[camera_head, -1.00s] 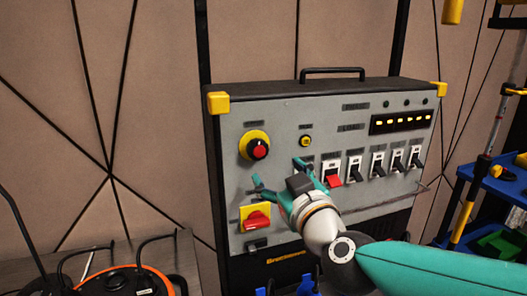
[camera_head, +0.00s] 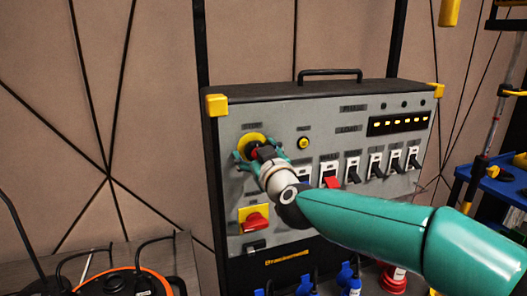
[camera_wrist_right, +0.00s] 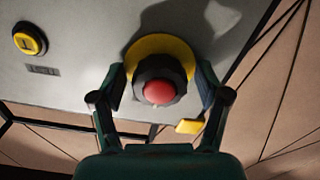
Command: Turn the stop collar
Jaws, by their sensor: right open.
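The stop collar (camera_wrist_right: 174,92) is a black ring around a red button (camera_wrist_right: 159,92) on a yellow disc (camera_wrist_right: 150,45), on the grey panel. In the head view the yellow disc (camera_head: 251,140) is at the panel's upper left, with the collar mostly hidden behind my right gripper (camera_head: 250,157). In the right wrist view my right gripper (camera_wrist_right: 160,85) is open, one finger on each side of the collar. A small gap seems to remain at each finger; I cannot tell if either touches. My left gripper is not in view.
Below the collar is a red rotary switch (camera_head: 256,220) on a yellow plate. Blue and red plugs (camera_head: 346,276) stand below. A blue cart (camera_head: 497,180) is at right.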

